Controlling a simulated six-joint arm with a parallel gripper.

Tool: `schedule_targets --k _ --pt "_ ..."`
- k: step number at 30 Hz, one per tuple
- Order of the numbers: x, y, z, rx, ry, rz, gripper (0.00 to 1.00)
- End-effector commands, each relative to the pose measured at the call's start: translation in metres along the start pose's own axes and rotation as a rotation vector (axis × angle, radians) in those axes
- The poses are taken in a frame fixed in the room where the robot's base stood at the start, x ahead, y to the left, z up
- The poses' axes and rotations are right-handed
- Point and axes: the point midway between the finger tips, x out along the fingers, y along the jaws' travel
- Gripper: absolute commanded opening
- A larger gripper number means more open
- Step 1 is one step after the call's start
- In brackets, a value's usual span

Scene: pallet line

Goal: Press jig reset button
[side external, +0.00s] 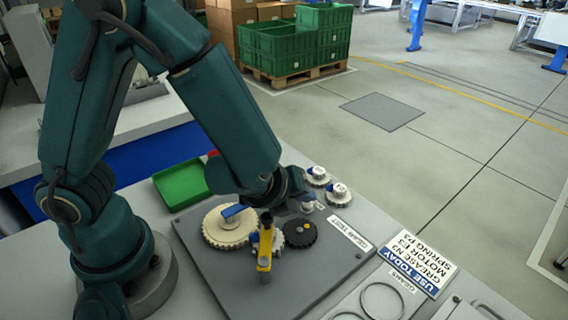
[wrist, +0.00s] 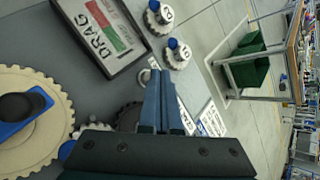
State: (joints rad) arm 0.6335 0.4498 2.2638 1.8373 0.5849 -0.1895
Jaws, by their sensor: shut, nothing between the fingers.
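The grey jig plate (side external: 205,268) carries a large cream gear (side external: 217,236) with a blue handle, a black gear (side external: 300,240) and a smaller pale gear behind a yellow post (side external: 265,246). My gripper (side external: 303,203) points down over the plate's far edge, beyond the black gear. In the wrist view its two blue-grey fingers (wrist: 161,85) are together and empty. A small silvery round part (wrist: 143,78) shows beside the fingertips; I cannot tell whether it is the reset button or whether the fingers touch it. No button is clearly marked.
A drag meter (wrist: 110,35) with a red and green face stands near two small blue-knobbed gears (side external: 317,176) (side external: 339,194). A green tray (side external: 182,185) lies at the left. A sign (side external: 415,268) and rings (side external: 381,300) lie at the front right.

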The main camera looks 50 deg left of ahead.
Motion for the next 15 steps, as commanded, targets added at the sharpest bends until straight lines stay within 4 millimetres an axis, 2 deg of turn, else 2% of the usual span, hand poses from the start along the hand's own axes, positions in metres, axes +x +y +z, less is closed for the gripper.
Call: schedule_targets --k 15 --pt "-0.0075 -0.0057 0.0053 0.0 0.0 -0.002 0.0"
